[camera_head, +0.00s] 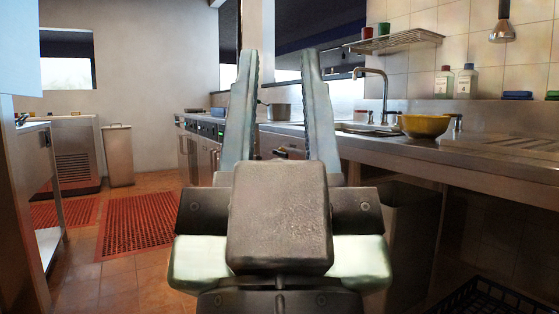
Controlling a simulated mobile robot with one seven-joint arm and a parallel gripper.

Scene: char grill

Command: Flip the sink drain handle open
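My gripper (281,62) fills the middle of the view, pointing ahead into the room. Its two long pale fingers stand apart with a clear gap and nothing between them. The sink (366,129) is a metal basin set in the counter to the right of my gripper, well beyond it. A curved metal faucet (384,84) rises behind the sink. A small metal knob or handle (456,121) shows right of the yellow bowl; I cannot tell whether it is the drain handle. The inside of the basin is hidden from here.
A yellow bowl (425,126) stands on the counter (470,152) beside the sink. A pot (278,112) is farther left. Two bottles (455,82) stand on a ledge below a wall shelf (400,41). Red floor mats (150,222) lie at left, where the floor is open.

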